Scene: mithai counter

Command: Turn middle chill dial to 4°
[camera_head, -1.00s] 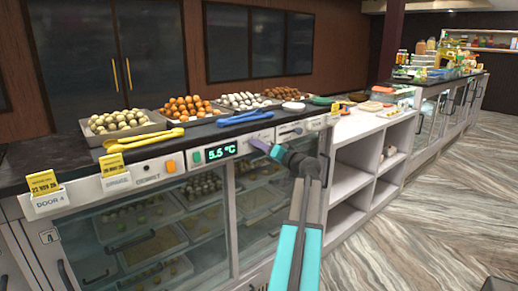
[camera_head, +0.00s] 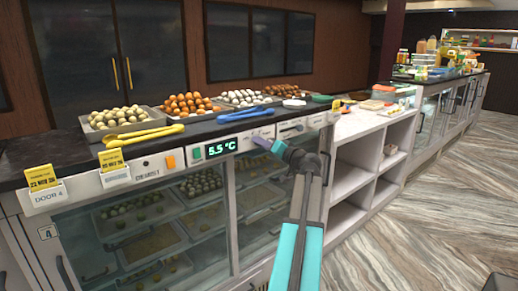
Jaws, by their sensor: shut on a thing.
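A counter front panel carries a green digital display (camera_head: 221,147) that reads 5.5 °C. My gripper (camera_head: 262,143) reaches the panel just right of the display, its purple-grey end against the panel. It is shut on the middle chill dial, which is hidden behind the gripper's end. The dial's pointer and markings cannot be made out.
Blue tongs (camera_head: 246,115) and yellow tongs (camera_head: 142,136) lie on the dark countertop above the panel, near trays of round sweets (camera_head: 188,104). A glass-fronted case (camera_head: 150,235) is below. White open shelves (camera_head: 350,180) stand to the right, with free floor beyond.

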